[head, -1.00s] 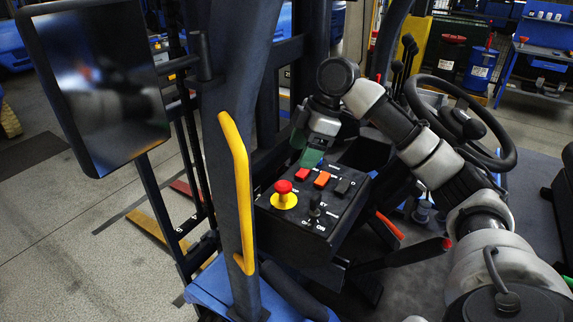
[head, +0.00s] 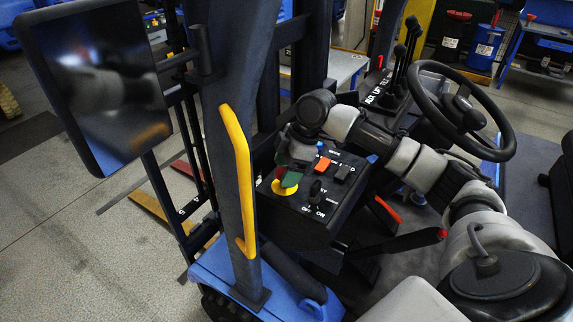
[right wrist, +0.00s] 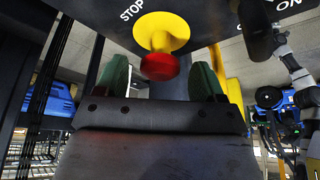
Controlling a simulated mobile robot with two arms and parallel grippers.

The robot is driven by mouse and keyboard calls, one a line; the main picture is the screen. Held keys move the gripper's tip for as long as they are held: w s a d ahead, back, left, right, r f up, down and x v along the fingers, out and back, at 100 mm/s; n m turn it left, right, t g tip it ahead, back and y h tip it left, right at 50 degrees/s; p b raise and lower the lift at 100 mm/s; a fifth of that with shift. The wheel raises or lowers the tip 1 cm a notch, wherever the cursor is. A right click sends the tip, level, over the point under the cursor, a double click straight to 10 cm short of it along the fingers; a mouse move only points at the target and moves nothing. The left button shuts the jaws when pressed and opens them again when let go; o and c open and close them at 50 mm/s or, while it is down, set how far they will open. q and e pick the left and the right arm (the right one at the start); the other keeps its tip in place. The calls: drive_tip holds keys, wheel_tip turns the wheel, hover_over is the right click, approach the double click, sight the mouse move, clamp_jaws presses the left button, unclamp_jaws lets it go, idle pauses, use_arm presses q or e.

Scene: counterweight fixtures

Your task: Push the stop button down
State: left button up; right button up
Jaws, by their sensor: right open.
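The stop button has a red cap on a yellow round base. It is on the black control panel (head: 335,207), at its left side. In the head view my right gripper (head: 287,180) is over the button and hides most of the red cap; the yellow base (head: 284,190) shows below the green fingers. In the right wrist view the red cap (right wrist: 160,67) and yellow base (right wrist: 160,30) show beside the word STOP. My right gripper (right wrist: 160,82) is open, with green fingers on either side of the cap; contact cannot be told. My left gripper is not in view.
An orange rocker switch (head: 323,165), a dark switch (head: 342,173) and a black key switch (head: 316,190) are close by on the panel. A yellow handrail (head: 237,180) on a dark post stands left of it. A steering wheel (head: 462,105) and levers (head: 405,55) are to the right.

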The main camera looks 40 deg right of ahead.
drive_tip(key=c, duration=0.4)
clamp_jaws()
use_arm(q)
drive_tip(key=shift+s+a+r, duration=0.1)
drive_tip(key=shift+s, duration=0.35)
use_arm(e)
drive_tip(key=shift+f, duration=1.05)
drive_tip(key=shift+o, duration=2)
unclamp_jaws()
use_arm(q)
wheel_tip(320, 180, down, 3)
drive_tip(key=b, duration=0.3)
use_arm(e)
drive_tip(key=v, duration=1)
drive_tip(key=shift+d+r, duration=0.2)
drive_tip(key=shift+r, duration=0.15)
drive_tip(key=shift+f, duration=0.1)
